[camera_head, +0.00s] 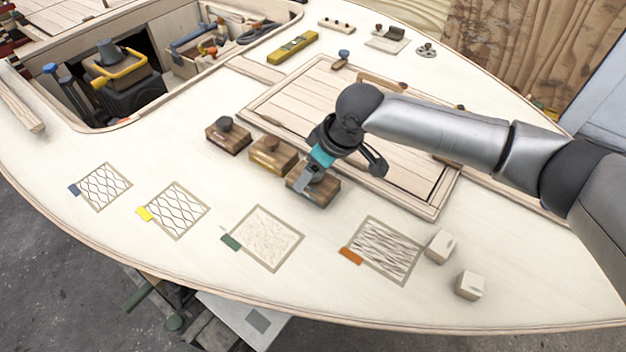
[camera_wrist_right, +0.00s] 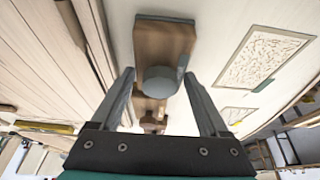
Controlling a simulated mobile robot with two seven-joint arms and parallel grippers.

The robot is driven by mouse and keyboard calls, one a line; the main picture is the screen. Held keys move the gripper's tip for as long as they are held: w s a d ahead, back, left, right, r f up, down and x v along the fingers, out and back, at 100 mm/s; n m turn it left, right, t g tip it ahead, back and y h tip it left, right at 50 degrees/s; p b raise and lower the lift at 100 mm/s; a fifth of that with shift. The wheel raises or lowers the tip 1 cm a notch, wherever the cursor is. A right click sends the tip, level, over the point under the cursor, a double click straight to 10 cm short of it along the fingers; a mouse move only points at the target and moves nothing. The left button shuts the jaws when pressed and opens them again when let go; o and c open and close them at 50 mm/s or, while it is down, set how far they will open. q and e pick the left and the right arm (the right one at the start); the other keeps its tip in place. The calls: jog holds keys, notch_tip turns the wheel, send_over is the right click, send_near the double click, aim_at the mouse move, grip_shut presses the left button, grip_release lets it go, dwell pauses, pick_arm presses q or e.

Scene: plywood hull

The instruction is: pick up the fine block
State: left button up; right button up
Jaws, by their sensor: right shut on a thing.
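Three wooden blocks with knobs stand in a slanting row on the pale deck. The nearest block (camera_head: 323,193) has a grey knob (camera_wrist_right: 160,80) and lies under my right gripper (camera_head: 305,186). My right gripper is shut on this block, with its two fingers on either side of the knob in the wrist view. The middle block (camera_head: 270,158) has an orange-brown knob, and the far-left block (camera_head: 228,140) a dark one. I cannot tell from any label which is the fine block. My left gripper is not in view.
Four patterned patches with blue, yellow, green (camera_head: 262,238) and orange tags lie along the near deck edge. Two pale cubes (camera_head: 439,246) sit at right. A framed hatch panel (camera_head: 300,108) lies behind the blocks. An open well with tools is at upper left.

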jog(key=shift+r, duration=0.1)
pick_arm(q)
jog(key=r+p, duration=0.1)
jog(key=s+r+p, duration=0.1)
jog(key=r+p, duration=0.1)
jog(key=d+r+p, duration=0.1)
jog(key=p, duration=0.1)
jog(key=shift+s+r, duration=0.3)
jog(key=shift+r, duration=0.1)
pick_arm(e)
notch_tip(320, 180, up, 20)
